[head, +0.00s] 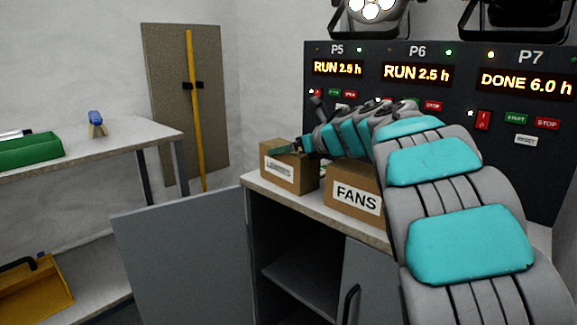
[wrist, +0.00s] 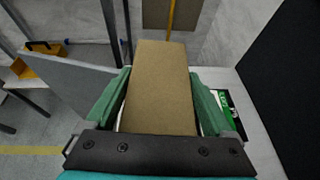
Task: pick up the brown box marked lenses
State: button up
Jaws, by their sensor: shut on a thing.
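The brown box marked lenses (head: 285,172) is at the left end of the cabinet top in the head view, its white label facing front. My gripper (head: 297,146) reaches over its top from the right. In the wrist view the brown box (wrist: 160,88) fills the space between the two green fingers of my gripper (wrist: 160,100), which are shut on its sides. I cannot tell whether the box touches the cabinet top.
A brown box marked FANS (head: 354,190) stands right of it on the cabinet top (head: 311,204). The cabinet door (head: 185,258) hangs open at the left. A dark control panel (head: 470,130) stands behind. A bench (head: 110,145) is at the left.

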jog(key=c, duration=0.5)
jog(key=shift+o, duration=0.2)
jog(key=shift+r, duration=0.15)
